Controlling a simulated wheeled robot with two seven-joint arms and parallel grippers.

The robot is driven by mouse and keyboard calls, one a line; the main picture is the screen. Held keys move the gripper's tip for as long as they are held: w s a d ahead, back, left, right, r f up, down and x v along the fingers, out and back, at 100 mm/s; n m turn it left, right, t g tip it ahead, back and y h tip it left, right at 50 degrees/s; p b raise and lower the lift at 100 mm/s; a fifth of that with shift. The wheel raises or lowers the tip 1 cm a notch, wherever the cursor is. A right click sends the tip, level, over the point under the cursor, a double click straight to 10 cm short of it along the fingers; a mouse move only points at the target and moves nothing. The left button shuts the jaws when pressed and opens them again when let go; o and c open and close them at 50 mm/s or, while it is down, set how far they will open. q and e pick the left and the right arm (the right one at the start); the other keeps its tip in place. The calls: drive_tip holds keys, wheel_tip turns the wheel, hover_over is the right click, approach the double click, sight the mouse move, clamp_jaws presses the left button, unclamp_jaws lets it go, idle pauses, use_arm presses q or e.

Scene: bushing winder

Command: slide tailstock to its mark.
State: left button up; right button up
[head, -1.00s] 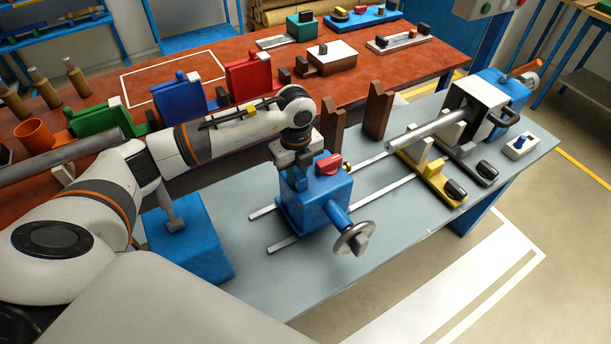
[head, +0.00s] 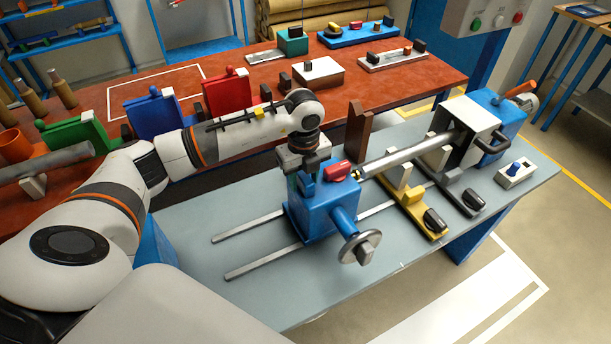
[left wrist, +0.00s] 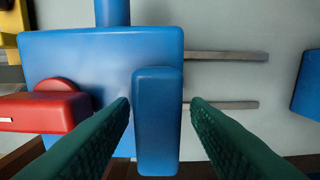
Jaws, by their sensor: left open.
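The tailstock (head: 308,212) is a blue block with a red lever (head: 337,171) and a grey handwheel (head: 359,247) on its front. It sits on two parallel steel rails (head: 262,262) on the grey bench. My left gripper (head: 304,178) is over its top from behind. In the left wrist view, the open green fingers (left wrist: 160,103) stand on both sides of the upright blue bar of the tailstock (left wrist: 80,60), with gaps showing. The tailstock's nose is close to the end of the steel shaft (head: 405,153); I cannot tell whether they touch. I cannot make out the mark.
A yellow-based rest (head: 411,208) and a grey-based rest (head: 457,190) stand under the shaft, right of the tailstock. The blue and white headstock (head: 470,130) is at the right end. A brown upright (head: 358,130) stands behind. The rails left of the tailstock are clear.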

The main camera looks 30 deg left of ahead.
use_arm(q)
drive_tip(key=shift+w, duration=0.1)
drive_tip(key=shift+r, duration=0.45)
wheel_tip(320, 180, up, 11)
drive_tip(key=b, duration=0.2)
use_arm(e)
drive_tip(key=shift+w+d+f, duration=0.25)
drive_tip(key=shift+w+f, duration=0.1)
drive_tip(key=shift+f, duration=0.2)
drive_tip(key=shift+w+d+f, duration=0.25)
drive_tip(key=shift+w+f, duration=0.05)
drive_tip(key=shift+f, duration=0.2)
drive_tip(key=shift+a, duration=0.2)
use_arm(q)
drive_tip(key=shift+d+f, duration=0.1)
use_arm(e)
drive_tip(key=shift+s, duration=0.15)
